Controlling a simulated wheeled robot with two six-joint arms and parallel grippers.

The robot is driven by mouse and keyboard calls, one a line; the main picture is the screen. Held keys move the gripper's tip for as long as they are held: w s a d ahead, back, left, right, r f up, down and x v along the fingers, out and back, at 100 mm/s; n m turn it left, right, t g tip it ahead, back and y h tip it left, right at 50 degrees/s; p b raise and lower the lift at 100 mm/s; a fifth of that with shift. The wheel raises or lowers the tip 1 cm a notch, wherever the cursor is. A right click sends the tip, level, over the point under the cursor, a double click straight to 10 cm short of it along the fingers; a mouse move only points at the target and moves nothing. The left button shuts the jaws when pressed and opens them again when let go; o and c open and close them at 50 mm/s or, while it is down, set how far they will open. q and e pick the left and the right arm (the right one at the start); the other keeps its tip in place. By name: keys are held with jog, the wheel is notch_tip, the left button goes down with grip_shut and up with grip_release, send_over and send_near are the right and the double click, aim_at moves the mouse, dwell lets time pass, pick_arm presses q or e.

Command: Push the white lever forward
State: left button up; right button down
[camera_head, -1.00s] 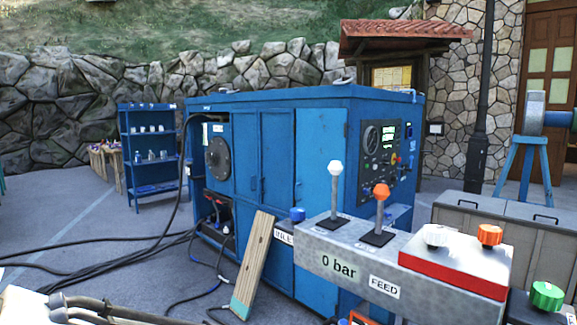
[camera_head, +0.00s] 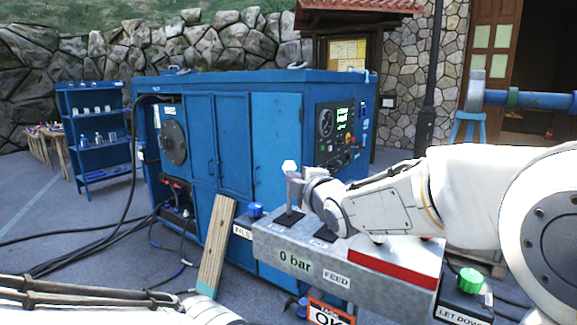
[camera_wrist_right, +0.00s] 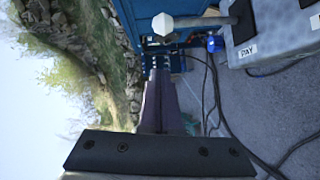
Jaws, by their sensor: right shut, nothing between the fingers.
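The white lever (camera_head: 289,167) stands on the grey control box (camera_head: 275,250), its white knob on top and its stem partly covered by my right gripper (camera_head: 294,182). My right gripper is shut and empty, its tips just below the knob in the head view. In the right wrist view the white knob (camera_wrist_right: 164,24) lies just past the tips of my shut fingers (camera_wrist_right: 158,85). I cannot tell whether they touch the lever. The orange lever is hidden behind my right arm. My left gripper is not seen.
A big blue machine (camera_head: 228,150) with a gauge panel stands behind the control box. A wooden plank (camera_head: 215,245) leans at its front. A green knob (camera_head: 470,281) is at the lower right. A blue shelf (camera_head: 95,135) and black cables are on the left.

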jog(key=w+f+p, duration=0.1)
jog(key=w+p, duration=0.4)
jog(key=w, duration=0.4)
jog(key=shift+w+a+f, duration=0.2)
jog(key=shift+a+f, duration=0.05)
jog(key=shift+a, duration=0.05)
